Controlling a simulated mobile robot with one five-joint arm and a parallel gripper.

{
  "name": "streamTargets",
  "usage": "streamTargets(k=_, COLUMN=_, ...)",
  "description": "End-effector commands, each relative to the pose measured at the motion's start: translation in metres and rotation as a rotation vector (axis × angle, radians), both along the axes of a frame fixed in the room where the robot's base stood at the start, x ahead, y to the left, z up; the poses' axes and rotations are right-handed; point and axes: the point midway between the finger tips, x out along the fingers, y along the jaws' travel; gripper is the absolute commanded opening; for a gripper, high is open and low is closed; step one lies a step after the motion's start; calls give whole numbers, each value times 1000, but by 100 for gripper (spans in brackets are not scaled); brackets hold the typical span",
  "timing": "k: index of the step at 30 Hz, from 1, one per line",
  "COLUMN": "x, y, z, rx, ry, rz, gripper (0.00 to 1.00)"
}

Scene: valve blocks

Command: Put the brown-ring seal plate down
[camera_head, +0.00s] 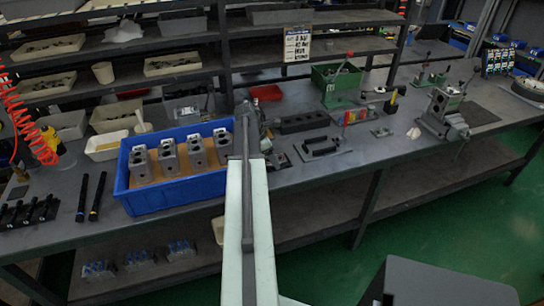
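My arm reaches from the bottom middle up over the bench, just right of the blue bin (177,197). My gripper (264,132) is at the far end of the arm, mostly hidden behind the arm and lost among dark parts. I cannot see its fingertips or anything between them. I cannot make out the brown-ring seal plate. Several grey valve blocks (168,157) stand upright in a row in the blue bin on a brown liner.
The grey bench (330,170) has a clear strip along its front edge, right of the bin. Beyond it are a dark block with holes (302,122), a black handled fixture (322,149), a green bin (336,76) and a vise-like device (443,113). Black tools (96,197) lie left.

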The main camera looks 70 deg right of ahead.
Motion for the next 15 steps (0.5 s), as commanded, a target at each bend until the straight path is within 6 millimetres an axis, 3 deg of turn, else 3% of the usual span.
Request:
streamTargets(k=8, x=2, y=2, z=12, rx=0, ry=0, rz=1, gripper=72)
streamTargets(k=15, x=15, y=12, z=57, rx=0, ry=0, rz=2, gripper=72)
